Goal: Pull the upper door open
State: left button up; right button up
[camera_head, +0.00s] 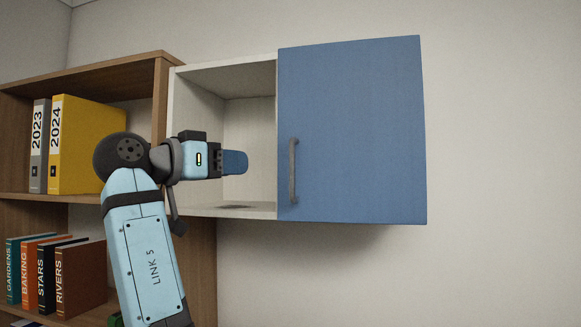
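The upper door is a flat blue panel (350,135) on a white wall cabinet (222,74). It covers the cabinet's right part, and the left part stands open to view. A grey vertical bar handle (293,172) sits near the door's left edge, in its lower half. My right gripper (237,162) points right, in front of the open left part. Its dark blue fingertips are left of the handle and apart from it in the picture. The fingers show side-on, so I cannot tell whether they are open. My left gripper is not in view.
A brown wooden shelf (160,90) stands left of the cabinet, with binders (90,145) above and several books (80,275) below, partly behind my arm. Bare wall (500,170) lies right of the door. The visible inside of the cabinet looks empty.

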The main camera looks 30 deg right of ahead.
jog(key=r, duration=0.2)
jog(key=p, duration=0.4)
send_near(287, 155)
jog(key=shift+m+g, duration=0.3)
jog(key=shift+m, duration=0.1)
jog(key=s+d, duration=0.1)
jog(key=d, duration=0.3)
jog(key=s+d, duration=0.1)
jog(key=d, duration=0.2)
jog(key=shift+s+f, duration=0.25)
jog(key=shift+s, duration=0.05)
jog(key=shift+w+d+p, duration=0.1)
jog(key=shift+d+p, duration=0.2)
jog(key=shift+d, duration=0.4)
jog(key=shift+f, duration=0.1)
jog(key=shift+c, duration=0.2)
grip_shut()
